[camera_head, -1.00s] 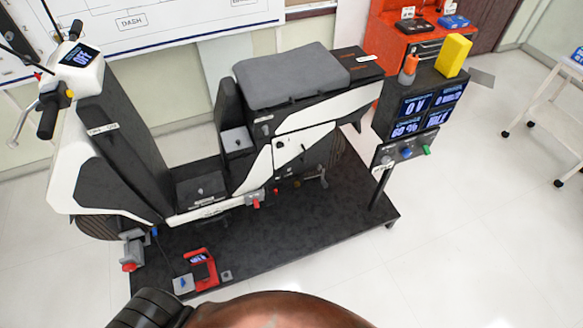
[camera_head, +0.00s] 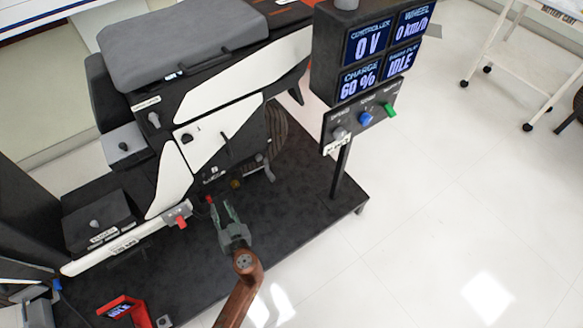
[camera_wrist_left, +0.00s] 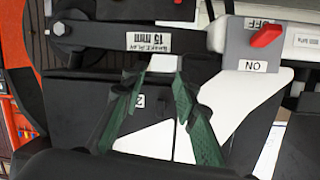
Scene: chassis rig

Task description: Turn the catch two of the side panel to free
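The side panel (camera_head: 207,148) is the white and black panel on the scooter's flank, below the grey seat. A small dark knob (camera_head: 187,138) and a dark upright handle (camera_head: 226,140) show on it. Small fittings sit at its lower edge; I cannot tell which is catch two or how it is turned. My left gripper (camera_head: 224,208) is in front of and below the panel, fingers apart and empty. In the left wrist view its green fingers (camera_wrist_left: 160,88) stand apart, with a small label "2" (camera_wrist_left: 138,101) seen between them. My right gripper is not in view.
A red switch (camera_wrist_left: 267,36) with OFF and ON labels is at right in the wrist view. A display post (camera_head: 340,175) stands right of the scooter on the dark platform (camera_head: 290,190). A red-framed device (camera_head: 128,309) lies at front left.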

